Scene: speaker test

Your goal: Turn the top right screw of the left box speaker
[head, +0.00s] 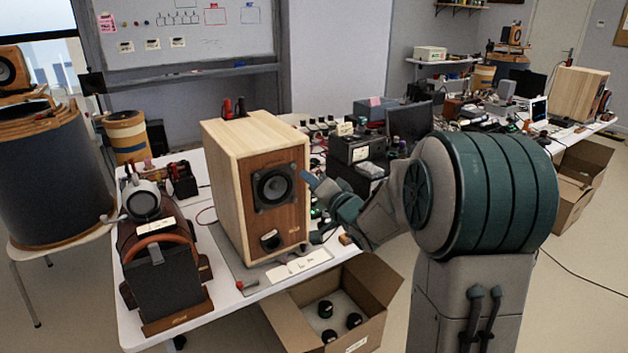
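The left box speaker (226,180) is a light wooden box with a brown front, upright on the white table. Its front holds a dark square driver (275,187) with a round cone, and a small dark port below. The screws at the driver's corners are too small to make out. My gripper (314,207) is just right of the speaker's front, near the driver's right side. Its two fingers look spread apart, one blue tip high and one dark tip low, with nothing seen between them. I cannot tell whether the upper tip touches the speaker.
A black-and-brown case (163,285) stands left of the speaker on the white table (225,297). Electronics crowd the table behind my arm. An open cardboard box (285,318) with several black round parts sits below the table's front edge. Another wooden box speaker (577,95) is far right.

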